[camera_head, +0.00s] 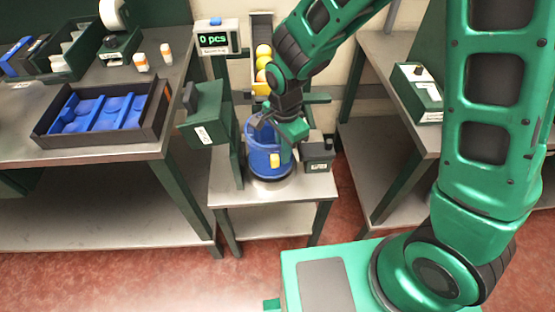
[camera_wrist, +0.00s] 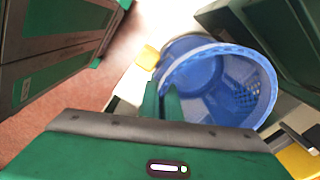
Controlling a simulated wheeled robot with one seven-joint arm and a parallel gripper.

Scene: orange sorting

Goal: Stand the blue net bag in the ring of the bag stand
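My gripper (camera_head: 266,123) is at the bag's mouth. In the wrist view its two fingers (camera_wrist: 162,90) are close together at the near-left rim and appear shut on the bag's wall. The stand's ring is not clearly distinguishable from the bag's rim, so I cannot tell whether the bag is inside it.
A green box (camera_head: 206,114) stands close left of the bag and a small dark box (camera_head: 318,150) close right. Behind is a chute (camera_head: 261,32) with yellow-orange fruit, beside a display reading 0 pcs (camera_head: 212,39). A black tray (camera_head: 147,139) with blue inserts lies on the left table.

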